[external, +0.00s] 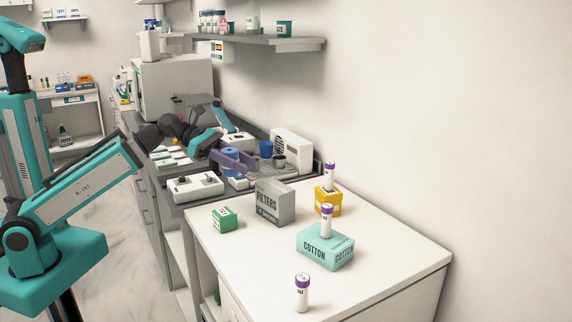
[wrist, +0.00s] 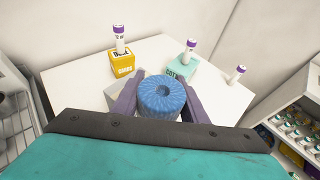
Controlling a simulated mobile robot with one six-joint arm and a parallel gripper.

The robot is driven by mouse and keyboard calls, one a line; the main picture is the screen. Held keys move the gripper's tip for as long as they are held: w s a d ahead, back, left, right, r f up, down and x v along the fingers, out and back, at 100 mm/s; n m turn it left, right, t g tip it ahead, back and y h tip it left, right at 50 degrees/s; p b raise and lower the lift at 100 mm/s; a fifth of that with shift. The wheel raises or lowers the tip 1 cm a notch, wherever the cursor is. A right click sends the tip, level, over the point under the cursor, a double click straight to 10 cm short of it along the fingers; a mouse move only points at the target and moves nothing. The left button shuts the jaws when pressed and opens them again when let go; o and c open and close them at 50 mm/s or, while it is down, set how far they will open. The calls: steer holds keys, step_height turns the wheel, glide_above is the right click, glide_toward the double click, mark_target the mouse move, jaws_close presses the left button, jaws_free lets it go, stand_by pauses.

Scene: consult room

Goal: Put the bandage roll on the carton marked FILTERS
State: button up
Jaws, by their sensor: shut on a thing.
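The bandage roll is blue, ribbed and round; in the wrist view the roll (wrist: 162,98) sits between the two purple fingers of my gripper (wrist: 160,92), which is shut on it. In the external view my gripper (external: 236,160) is up and to the left of the FILTERS carton, with the blue roll (external: 230,153) partly hidden by a finger. The grey carton marked FILTERS (external: 272,207) stands upright on the white table, its top bare. In the wrist view a grey carton (wrist: 120,98) shows partly, behind the left finger and the roll.
Right of the FILTERS carton are a yellow box (external: 328,202) and a teal COTTON carton (external: 325,251), each with a purple-capped tube on top. Another tube (external: 302,295) stands near the front. A small green box (external: 223,219) is at left. A wall shelf (external: 270,42) hangs above.

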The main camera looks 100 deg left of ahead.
steer(key=w+p, duration=0.1)
steer(key=p, duration=0.1)
steer(key=w+a+p, duration=0.1)
steer(key=p, duration=0.2)
steer(key=shift+w+a, duration=0.15)
steer(key=shift+w, duration=0.15)
steer(key=shift+w+p, duration=0.1)
steer(key=shift+p, duration=0.2)
steer(key=shift+w+a+p, duration=0.2)
steer(key=shift+w+p, duration=0.1)
steer(key=shift+p, duration=0.75)
steer(key=p, duration=0.2)
steer(key=w+p, duration=0.1)
steer(key=p, duration=0.1)
steer(key=shift+a+f+p, duration=0.1)
steer(key=shift+a+p, duration=0.2)
steer(key=w+a, duration=0.1)
steer(key=w, duration=0.1)
steer(key=w+a, duration=0.1)
steer(key=w, duration=0.2)
steer(key=w+a+f+p, duration=0.1)
steer(key=w, duration=0.1)
steer(key=shift+w+a, duration=0.15)
steer(key=shift+a, duration=0.15)
steer(key=shift+f, duration=0.15)
steer(key=shift+f+p, duration=0.45)
steer(key=shift+f, duration=1.2)
